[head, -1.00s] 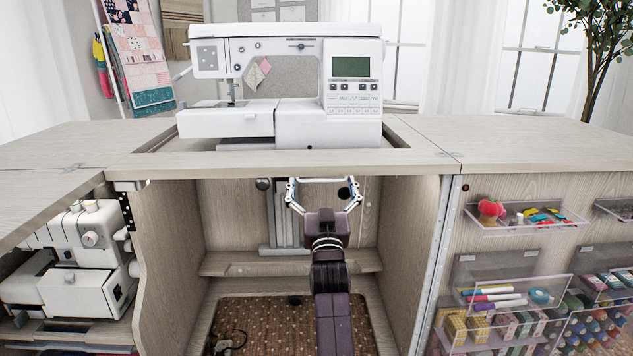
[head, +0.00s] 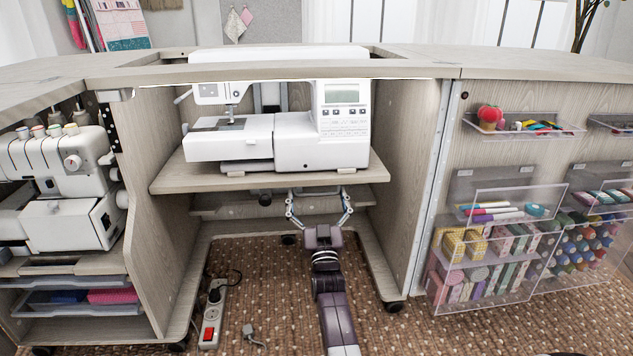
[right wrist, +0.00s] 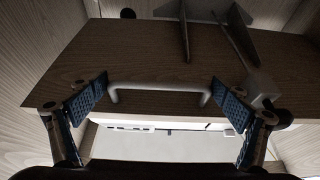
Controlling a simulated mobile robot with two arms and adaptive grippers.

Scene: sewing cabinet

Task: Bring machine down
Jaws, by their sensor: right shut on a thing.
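The white sewing machine (head: 272,140) stands upright on a wooden lift platform (head: 168,182) inside the cabinet opening, mostly below the tabletop, in the head view. My right gripper (head: 319,192) is under the platform's front edge. In the right wrist view, a pale bar handle (right wrist: 160,84) sits on the platform's underside (right wrist: 80,62). My right gripper (right wrist: 162,93) is shut on this handle, its two blue-padded fingers spread wide at the handle's two ends. My left gripper is not in view.
The cabinet tabletop (head: 120,72) frames the opening. A serger (head: 62,190) is at the left, and a door with clear bins (head: 500,250) is at the right. A power strip (head: 212,315) lies on the patterned floor. There is free space below the platform.

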